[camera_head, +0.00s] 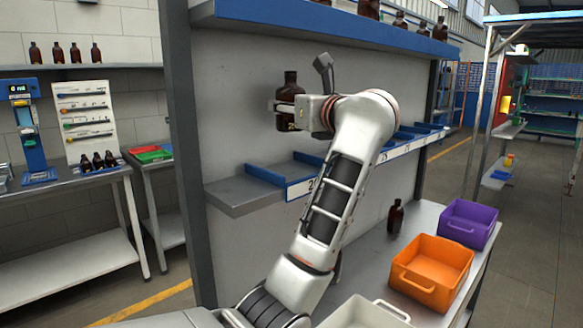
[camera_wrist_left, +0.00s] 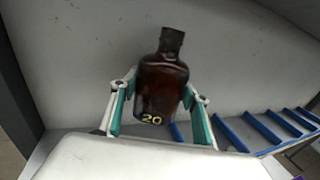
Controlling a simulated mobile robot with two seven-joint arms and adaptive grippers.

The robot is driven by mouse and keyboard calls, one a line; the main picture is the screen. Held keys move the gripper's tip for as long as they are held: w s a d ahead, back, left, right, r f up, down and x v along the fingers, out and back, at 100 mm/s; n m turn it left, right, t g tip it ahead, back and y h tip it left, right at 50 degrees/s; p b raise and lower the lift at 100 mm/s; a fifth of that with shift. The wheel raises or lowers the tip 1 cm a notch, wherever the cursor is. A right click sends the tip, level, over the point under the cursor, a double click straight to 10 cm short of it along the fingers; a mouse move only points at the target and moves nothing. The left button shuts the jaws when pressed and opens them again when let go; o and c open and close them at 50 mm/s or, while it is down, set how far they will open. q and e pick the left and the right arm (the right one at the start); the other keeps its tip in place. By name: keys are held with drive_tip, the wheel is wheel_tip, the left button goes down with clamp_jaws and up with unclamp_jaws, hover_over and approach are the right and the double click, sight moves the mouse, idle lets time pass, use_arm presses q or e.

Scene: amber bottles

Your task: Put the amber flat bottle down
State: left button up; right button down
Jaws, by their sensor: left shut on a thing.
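The amber flat bottle (camera_head: 291,83) is upright in my left gripper (camera_head: 289,107), in front of the grey back panel and above the middle shelf (camera_head: 236,196). In the left wrist view the bottle (camera_wrist_left: 164,80) stands between the two teal-padded fingers of my left gripper (camera_wrist_left: 158,105), which is shut on it. It leans slightly in that picture and bears the number 20. The bottle is clear of the shelf, with a visible gap below it. My right gripper is not in view.
Blue dividers (camera_head: 294,166) split the middle shelf into bays; the arm hides part of it. More bottles stand on the top shelf (camera_head: 330,22). Below are an orange crate (camera_head: 432,268), a purple crate (camera_head: 470,222), a white bin (camera_head: 365,314) and another dark bottle (camera_head: 395,218).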

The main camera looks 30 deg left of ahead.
sight(295, 130)
use_arm(q)
drive_tip(key=shift+w+a+f, duration=0.1)
drive_tip(key=shift+w+f, duration=0.1)
drive_tip(key=shift+w, duration=0.05)
drive_tip(key=f, duration=0.5)
drive_tip(key=shift+s, duration=0.2)
drive_tip(key=shift+f, duration=2.2)
drive_tip(key=shift+f, duration=0.1)
drive_tip(key=o, duration=1.3)
drive_tip(key=shift+f, duration=0.1)
